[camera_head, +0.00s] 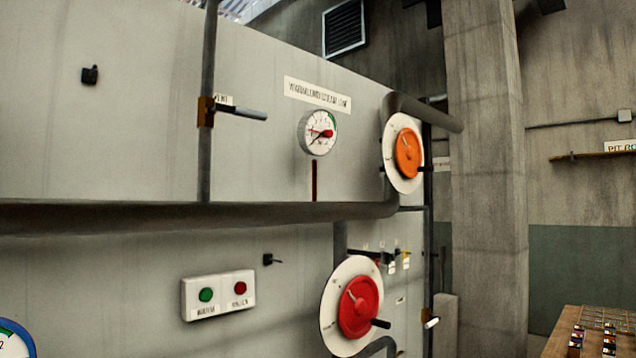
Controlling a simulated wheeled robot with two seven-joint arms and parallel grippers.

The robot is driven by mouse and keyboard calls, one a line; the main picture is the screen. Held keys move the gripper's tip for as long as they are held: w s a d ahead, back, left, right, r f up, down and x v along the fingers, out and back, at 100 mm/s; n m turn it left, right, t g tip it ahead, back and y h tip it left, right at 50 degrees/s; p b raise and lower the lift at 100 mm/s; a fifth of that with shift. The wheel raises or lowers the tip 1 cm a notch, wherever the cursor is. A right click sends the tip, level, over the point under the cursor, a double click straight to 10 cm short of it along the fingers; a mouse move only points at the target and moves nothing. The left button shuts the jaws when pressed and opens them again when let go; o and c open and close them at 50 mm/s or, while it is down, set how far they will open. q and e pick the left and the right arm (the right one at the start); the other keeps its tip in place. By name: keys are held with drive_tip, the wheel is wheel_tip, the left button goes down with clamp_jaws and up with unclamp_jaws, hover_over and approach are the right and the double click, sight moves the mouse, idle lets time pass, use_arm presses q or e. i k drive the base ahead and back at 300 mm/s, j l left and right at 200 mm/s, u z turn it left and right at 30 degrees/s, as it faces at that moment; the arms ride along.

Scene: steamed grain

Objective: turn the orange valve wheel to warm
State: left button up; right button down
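The orange valve wheel (407,153) is on a round white dial plate (389,152) at the upper right of the grey panel. A dark handle knob sticks out at its lower right, and a pale pointer mark shows on its upper face. The lettering on the plate is too small to read. Neither of my grippers is in view.
A red valve wheel (360,307) with a black knob sits lower on the panel. A gauge (318,132) is left of the orange wheel. A button box (218,295) has green and red buttons. A thick pipe (180,217) crosses the panel. A table (562,334) stands lower right.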

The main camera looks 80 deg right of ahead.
sight(408, 150)
drive_tip(key=l+z, duration=0.15)
drive_tip(key=z, duration=0.4)
drive_tip(key=k+l+z, duration=0.1)
drive_tip(key=l+z, duration=0.2)
drive_tip(key=l, duration=0.15)
drive_tip(key=l+z, duration=0.25)
drive_tip(key=l, duration=0.25)
drive_tip(key=l+z, duration=0.15)
drive_tip(key=l, duration=0.55)
drive_tip(key=l+z, duration=0.15)
drive_tip(key=l, duration=0.5)
drive_tip(key=i+l+z, duration=0.1)
drive_tip(key=l, duration=0.55)
drive_tip(key=i+l, duration=0.1)
drive_tip(key=l, duration=0.9)
drive_tip(key=i+l, duration=0.15)
drive_tip(key=l, duration=0.35)
drive_tip(key=i+l, duration=0.1)
drive_tip(key=l, duration=0.4)
